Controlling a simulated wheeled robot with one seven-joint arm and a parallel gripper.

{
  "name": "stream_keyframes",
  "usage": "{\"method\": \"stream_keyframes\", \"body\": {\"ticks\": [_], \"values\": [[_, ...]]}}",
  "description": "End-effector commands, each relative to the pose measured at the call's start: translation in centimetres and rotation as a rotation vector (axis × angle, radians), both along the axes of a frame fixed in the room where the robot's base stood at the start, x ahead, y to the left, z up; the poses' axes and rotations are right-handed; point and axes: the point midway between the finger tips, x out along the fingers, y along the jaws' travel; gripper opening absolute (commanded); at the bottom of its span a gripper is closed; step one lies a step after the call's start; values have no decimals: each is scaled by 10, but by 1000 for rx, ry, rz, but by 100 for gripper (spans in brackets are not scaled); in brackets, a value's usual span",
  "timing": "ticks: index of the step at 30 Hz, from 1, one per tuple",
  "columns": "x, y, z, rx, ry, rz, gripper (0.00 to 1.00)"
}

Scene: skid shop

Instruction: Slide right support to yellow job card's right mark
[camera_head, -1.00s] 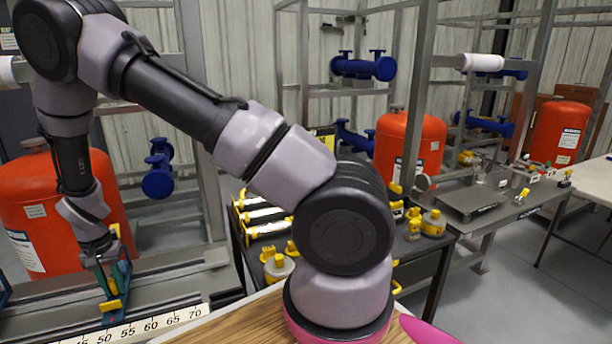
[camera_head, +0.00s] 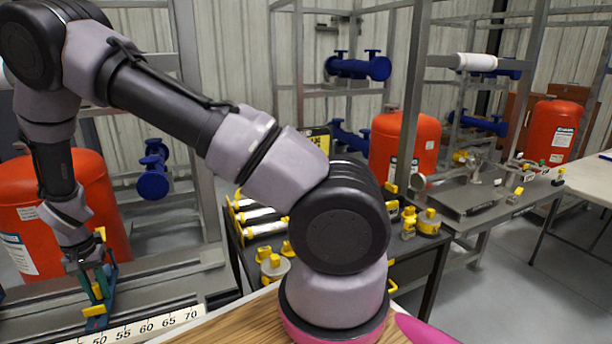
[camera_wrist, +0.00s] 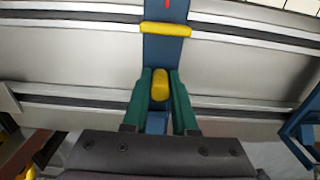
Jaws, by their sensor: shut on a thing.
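My gripper (camera_wrist: 160,100) has green fingers closed on the yellow knob (camera_wrist: 160,84) of a blue support (camera_wrist: 166,50) in the wrist view. The support has a yellow bar (camera_wrist: 166,29) across it and stands across the grey slotted rails. In the head view, the same blue support (camera_head: 97,322) sits at the lower left, near the 50 of the white scale (camera_head: 150,328), with my gripper (camera_head: 98,282) on it. Part of another blue piece (camera_wrist: 298,130) shows at the right edge of the wrist view. I cannot make out a yellow job card or its marks.
A red tank (camera_head: 75,190) stands behind the rails. The grey rail (camera_wrist: 250,70) beside the support looks clear.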

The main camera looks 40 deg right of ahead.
Motion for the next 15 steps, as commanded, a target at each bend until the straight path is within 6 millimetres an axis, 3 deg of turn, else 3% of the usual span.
{"method": "stream_keyframes", "body": {"ticks": [15], "values": [[6, 26, 1, 2, -4, 2, 0]]}}
